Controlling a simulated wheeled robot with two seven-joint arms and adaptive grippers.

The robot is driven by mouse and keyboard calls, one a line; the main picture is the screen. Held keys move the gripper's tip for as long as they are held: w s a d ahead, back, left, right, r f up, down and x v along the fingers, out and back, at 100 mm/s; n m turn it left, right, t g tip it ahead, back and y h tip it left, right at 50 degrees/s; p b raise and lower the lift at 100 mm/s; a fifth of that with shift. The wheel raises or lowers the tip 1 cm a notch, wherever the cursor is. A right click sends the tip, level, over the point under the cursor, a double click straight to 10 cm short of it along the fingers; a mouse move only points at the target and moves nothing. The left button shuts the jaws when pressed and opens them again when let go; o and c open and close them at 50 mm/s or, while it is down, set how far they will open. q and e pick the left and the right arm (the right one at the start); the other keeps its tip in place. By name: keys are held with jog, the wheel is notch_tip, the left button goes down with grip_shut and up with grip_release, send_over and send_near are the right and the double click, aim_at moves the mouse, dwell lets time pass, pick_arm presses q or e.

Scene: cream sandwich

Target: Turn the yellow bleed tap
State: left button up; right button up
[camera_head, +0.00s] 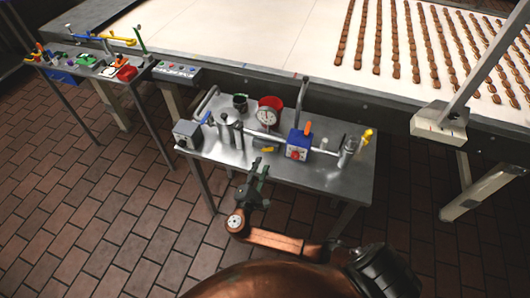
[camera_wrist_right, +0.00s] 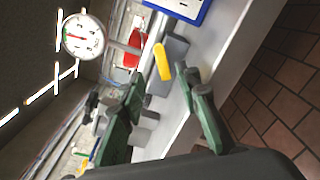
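A small yellow tap handle (camera_head: 268,149) sits low on the front of the pipe assembly on the metal table. In the right wrist view it is a yellow lever (camera_wrist_right: 163,62) on a grey body, ahead of the fingertips. My right gripper (camera_head: 260,166) is at the table's front edge, just short of the handle. Its two dark green fingers (camera_wrist_right: 169,86) are apart with nothing between their tips. Another yellow fitting (camera_head: 367,135) tops a metal cylinder at the right end of the table. My left gripper is not in view.
The metal table (camera_head: 330,181) has bare surface at front right. A conveyor (camera_head: 250,40) runs behind; a side table holds coloured tools (camera_head: 118,72).

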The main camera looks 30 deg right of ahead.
aim_at(269, 150)
jog(key=x, duration=0.8)
jog(key=shift+s+d+b, duration=0.1)
jog(key=shift+d+b, duration=0.05)
jog(key=shift+b, duration=0.15)
jog(key=shift+c, duration=0.2)
grip_shut()
